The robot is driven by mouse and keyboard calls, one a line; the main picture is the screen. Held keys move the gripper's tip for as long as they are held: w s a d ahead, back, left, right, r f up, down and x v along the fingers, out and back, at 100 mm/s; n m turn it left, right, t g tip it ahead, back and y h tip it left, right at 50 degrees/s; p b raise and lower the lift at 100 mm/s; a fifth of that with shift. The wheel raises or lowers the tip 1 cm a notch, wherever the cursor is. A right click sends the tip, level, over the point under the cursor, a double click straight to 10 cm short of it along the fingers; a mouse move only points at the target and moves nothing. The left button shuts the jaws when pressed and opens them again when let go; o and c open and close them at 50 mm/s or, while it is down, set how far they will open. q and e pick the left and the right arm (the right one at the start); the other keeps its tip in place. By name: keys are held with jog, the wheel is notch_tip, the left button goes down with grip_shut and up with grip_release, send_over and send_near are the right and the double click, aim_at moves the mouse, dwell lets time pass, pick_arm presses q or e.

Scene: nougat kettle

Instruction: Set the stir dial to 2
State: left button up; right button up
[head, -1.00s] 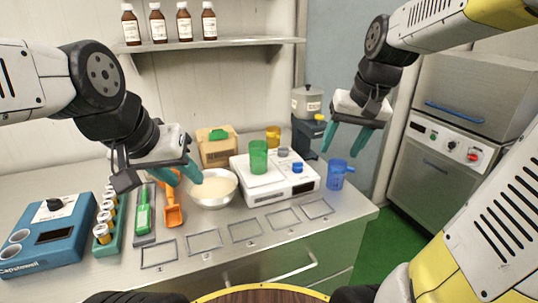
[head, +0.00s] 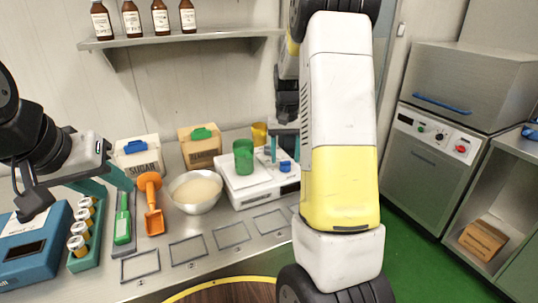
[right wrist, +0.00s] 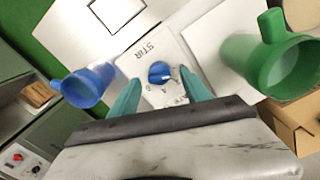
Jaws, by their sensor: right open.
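The white stirrer unit (head: 262,197) stands on the counter. Its blue stir dial (head: 285,166) also shows in the right wrist view (right wrist: 159,71), beside the printed word STIR. A white pointer mark shows on the dial; the marks around it are too small to read surely. My right gripper (head: 285,152) is open above the dial, one teal fingertip on each side of it in the right wrist view (right wrist: 161,84). I cannot tell whether the fingers touch it. My left gripper (head: 106,184) is open and empty near the green-handled tool at the left.
A green cup (head: 243,157) stands on the unit, close beside my right gripper. A blue cup (right wrist: 84,86) stands on the other side. A metal bowl (head: 195,192), an orange scoop (head: 152,204) and a green tool (head: 122,220) fill the counter leftward. Empty frames (head: 188,250) line the front.

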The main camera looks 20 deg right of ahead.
aim_at(285, 165)
jog(key=shift+f, duration=1.15)
jog(key=shift+c, duration=0.3)
grip_shut()
jog(key=shift+m, duration=0.3)
jog(key=m, duration=0.3)
jog(key=shift+m, duration=0.3)
jog(key=m, duration=0.4)
jog(key=shift+m, duration=0.4)
